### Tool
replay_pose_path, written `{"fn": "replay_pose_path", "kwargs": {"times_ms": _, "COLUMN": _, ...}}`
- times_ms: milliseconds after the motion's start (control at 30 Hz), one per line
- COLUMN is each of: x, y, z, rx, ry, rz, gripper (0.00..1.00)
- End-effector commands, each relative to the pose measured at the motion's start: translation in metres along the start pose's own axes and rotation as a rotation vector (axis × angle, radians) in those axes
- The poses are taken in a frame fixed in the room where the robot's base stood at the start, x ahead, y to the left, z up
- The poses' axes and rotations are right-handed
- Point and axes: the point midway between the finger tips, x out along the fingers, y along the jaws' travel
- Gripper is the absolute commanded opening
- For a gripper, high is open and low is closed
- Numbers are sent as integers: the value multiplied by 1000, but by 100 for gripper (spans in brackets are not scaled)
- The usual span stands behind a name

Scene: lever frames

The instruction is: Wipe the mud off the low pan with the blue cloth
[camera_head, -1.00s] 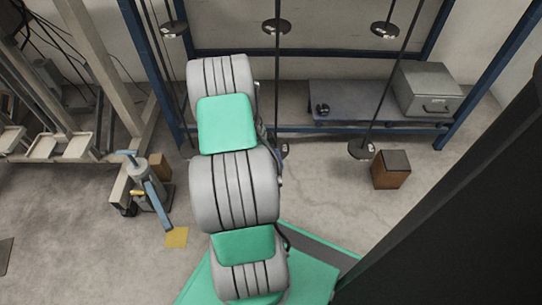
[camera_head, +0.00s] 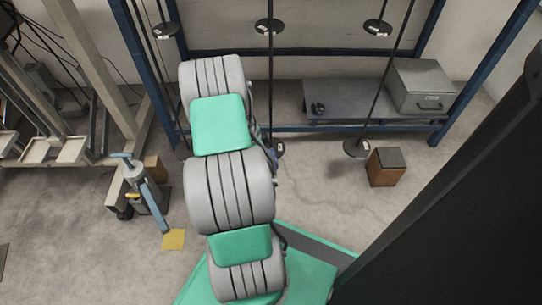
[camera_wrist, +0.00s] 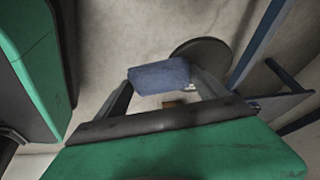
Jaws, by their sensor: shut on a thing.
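My gripper (camera_wrist: 162,82) is shut on the blue cloth (camera_wrist: 160,75), which sits as a folded pad between the two fingertips. In the head view my arm hides most of the gripper. The low pan (camera_head: 357,148) is a dark disc at the foot of a slanting rod, lower than the other pans, to the right of my arm. In the wrist view a dark round pan (camera_wrist: 208,55) shows just beyond the cloth, partly behind the right finger. I cannot tell whether cloth and pan touch. I cannot make out mud on it.
A blue frame holds a low shelf (camera_head: 345,100) with a grey metal box (camera_head: 422,86). A brown box (camera_head: 386,167) stands by the low pan. A blue-grey jack (camera_head: 148,190) stands left.

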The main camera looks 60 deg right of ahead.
Motion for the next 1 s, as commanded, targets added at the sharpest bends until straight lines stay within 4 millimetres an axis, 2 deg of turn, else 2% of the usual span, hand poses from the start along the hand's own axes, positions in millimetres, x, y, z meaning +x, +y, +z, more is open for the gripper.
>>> {"fn": "replay_pose_path", "kwargs": {"times_ms": 267, "x": -1, "y": -1, "z": 5, "rx": 0, "ry": 0, "rz": 1, "gripper": 49}}
{"fn": "replay_pose_path", "kwargs": {"times_ms": 800, "x": 8, "y": 4, "z": -17, "rx": 1, "ry": 0, "rz": 2, "gripper": 49}}
{"fn": "replay_pose_path", "kwargs": {"times_ms": 1000, "x": 10, "y": 5, "z": -19, "rx": -2, "ry": 0, "rz": 2, "gripper": 49}}
